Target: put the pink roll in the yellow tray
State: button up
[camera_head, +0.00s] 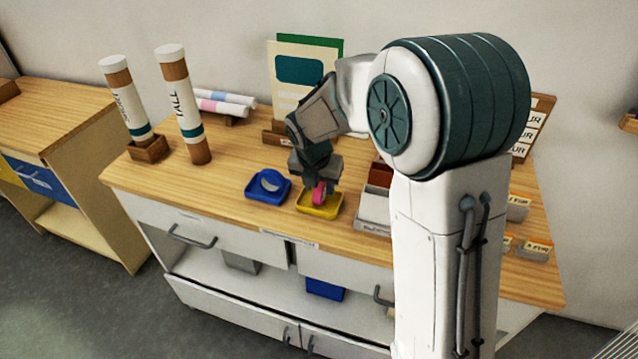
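The pink roll (319,195) is at the yellow tray (328,212), within the tray's outline as I see it. Whether it rests on the tray floor or hangs just above it is hard to tell. My gripper (318,184) points down directly over the tray, with its fingers around the top of the pink roll. The fingers are small and dark here, so I cannot tell whether they press on the roll. My gripper hides the roll's upper part and the back of the tray.
A grey-white box (374,208) is close on the right. Two tall tubes stand at the left, and a board (298,80) is behind. The wooden top left of the blue tray is clear.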

jog(key=v, duration=1.2)
jog(key=s+d+f+m, duration=0.1)
jog(key=s+d+m, duration=0.3)
jog(key=s+m, duration=0.3)
jog(key=s+d+m, duration=0.4)
jog(key=s+m, duration=0.3)
jog(key=m, duration=0.7)
jog(key=s+d+f+m+y, duration=0.1)
jog(key=s+d+m, duration=0.3)
jog(key=s+m, duration=0.3)
jog(key=m, duration=0.3)
jog(key=shift+s+d+f+m, duration=0.15)
jog(key=shift+s+f+m, duration=0.1)
jog(key=shift+f+m, duration=0.05)
jog(key=shift+d, duration=0.1)
